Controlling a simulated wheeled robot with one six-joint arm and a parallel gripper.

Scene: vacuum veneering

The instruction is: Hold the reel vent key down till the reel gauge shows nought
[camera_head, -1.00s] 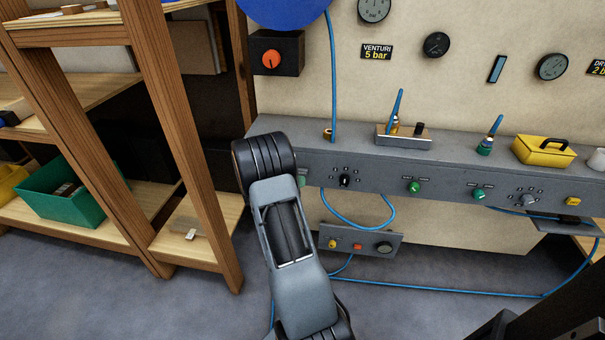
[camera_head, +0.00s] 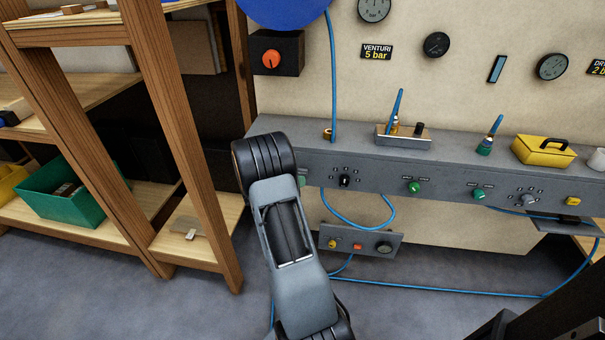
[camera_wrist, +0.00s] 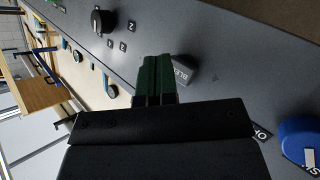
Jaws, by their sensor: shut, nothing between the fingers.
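My gripper (camera_wrist: 155,97) is shut and empty in the wrist view, its tips in front of the grey panel face. A dark green block (camera_wrist: 153,72) shows right at the tips; I cannot tell whether it is the key or part of the fingers. In the head view my arm hides the gripper, and a pale green spot (camera_head: 302,180) shows on the panel by my arm. The blue reel (camera_head: 285,8) is at the top. No gauge is clearly marked as the reel's; dial readings are too small to tell.
The grey console (camera_head: 455,165) carries a black knob (camera_head: 344,181), green knobs (camera_head: 414,187) and a yellow case (camera_head: 543,150). A blue knob (camera_wrist: 300,140) is right of the fingers in the wrist view. Blue hoses (camera_head: 440,288) loop below. A wooden shelf (camera_head: 195,150) stands left.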

